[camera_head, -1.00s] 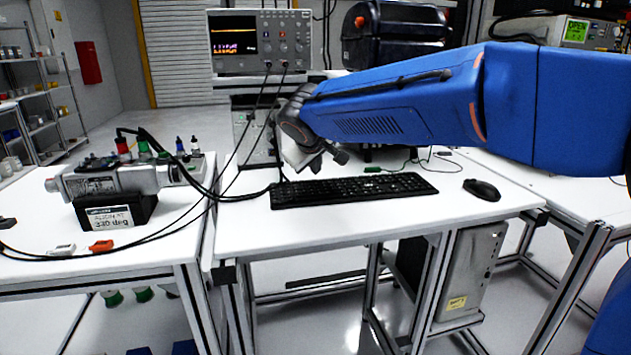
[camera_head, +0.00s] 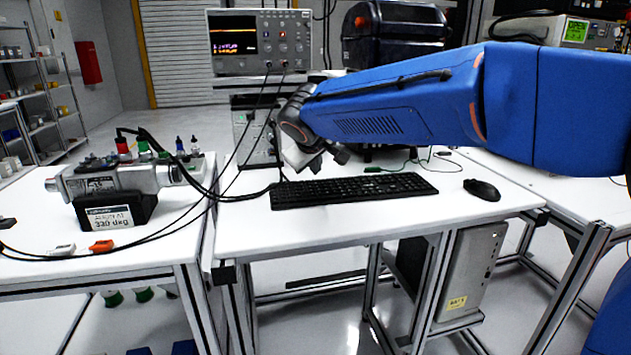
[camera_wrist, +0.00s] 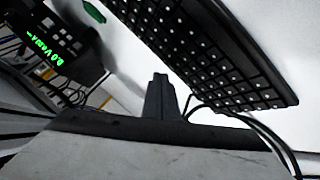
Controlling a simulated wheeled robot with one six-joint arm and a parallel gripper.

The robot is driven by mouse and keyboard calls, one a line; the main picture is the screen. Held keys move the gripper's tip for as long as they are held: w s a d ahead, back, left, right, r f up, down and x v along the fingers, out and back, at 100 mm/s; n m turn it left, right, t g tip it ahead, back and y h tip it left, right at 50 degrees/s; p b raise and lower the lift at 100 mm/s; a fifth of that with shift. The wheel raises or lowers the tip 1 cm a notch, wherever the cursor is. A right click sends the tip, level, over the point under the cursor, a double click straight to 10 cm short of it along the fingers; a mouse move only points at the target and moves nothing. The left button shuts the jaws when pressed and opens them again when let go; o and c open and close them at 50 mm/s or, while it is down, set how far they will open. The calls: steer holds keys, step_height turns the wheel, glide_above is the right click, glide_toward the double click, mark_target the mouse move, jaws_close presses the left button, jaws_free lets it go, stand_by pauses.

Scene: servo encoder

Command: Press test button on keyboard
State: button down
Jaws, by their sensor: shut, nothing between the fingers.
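A black keyboard (camera_head: 350,190) lies on the middle white table in the head view. My gripper (camera_head: 326,160) is above the back of the keyboard, at the end of the blue arm. In the wrist view the shut fingers (camera_wrist: 160,92) show as a dark narrow shape at the centre, with nothing between them. The keyboard (camera_wrist: 215,48) fills the upper right of the wrist view, apart from the fingertips in the picture. The height gap cannot be told. Key labels are too small to read, so the test button cannot be picked out.
A black mouse (camera_head: 482,189) lies right of the keyboard. An oscilloscope (camera_head: 260,42) stands behind. A servo unit (camera_head: 115,185) with a black "330 deg" stand is on the left table, with cables running across to the middle. A device with green digits (camera_wrist: 50,48) shows in the wrist view.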

steer(key=shift+f, duration=0.2)
stand_by(0.6)
steer(key=shift+f, duration=0.2)
steer(key=shift+f, duration=0.4)
stand_by(1.0)
steer(key=shift+r, duration=0.8)
steer(key=shift+r, duration=0.15)
step_height(320, 180, up, 5)
steer(key=shift+f, duration=0.15)
stand_by(0.4)
steer(key=shift+s, duration=0.1)
stand_by(0.4)
